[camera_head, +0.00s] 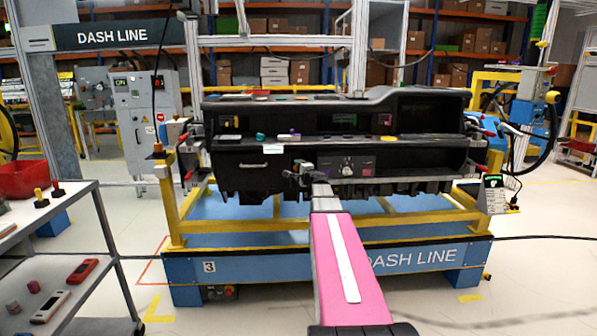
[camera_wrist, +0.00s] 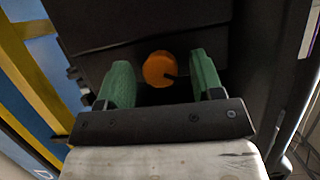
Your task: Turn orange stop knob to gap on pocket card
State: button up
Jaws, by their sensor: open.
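The orange stop knob (camera_wrist: 155,68) shows in the wrist view as a round disc on the dark dashboard face. A short dark mark runs from it toward its lower right edge. My gripper (camera_wrist: 160,64) is open, with one green finger on each side of the knob and a visible gap to each. In the head view my gripper (camera_head: 303,171) is at the front of the black dashboard module (camera_head: 240,165), and the knob cannot be made out there. A pale card (camera_head: 494,201) with dark print hangs at the stand's right end. Its print is too small to read.
The module sits on a yellow and blue stand (camera_head: 280,262). A dark control panel (camera_head: 348,168) is just right of my gripper. A shelf cart (camera_head: 75,212) with a red bin (camera_head: 25,180) and small parts stands at left.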

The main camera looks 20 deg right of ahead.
jog(key=c, duration=0.9)
jog(key=shift+n, duration=0.3)
jog(key=shift+a+r+n+g+h, duration=0.1)
jog(key=shift+n+g+h, duration=0.55)
jog(key=shift+n, duration=0.95)
jog(key=shift+n+g+h, duration=0.25)
jog(key=shift+n+g, duration=0.7)
jog(key=shift+n, duration=0.65)
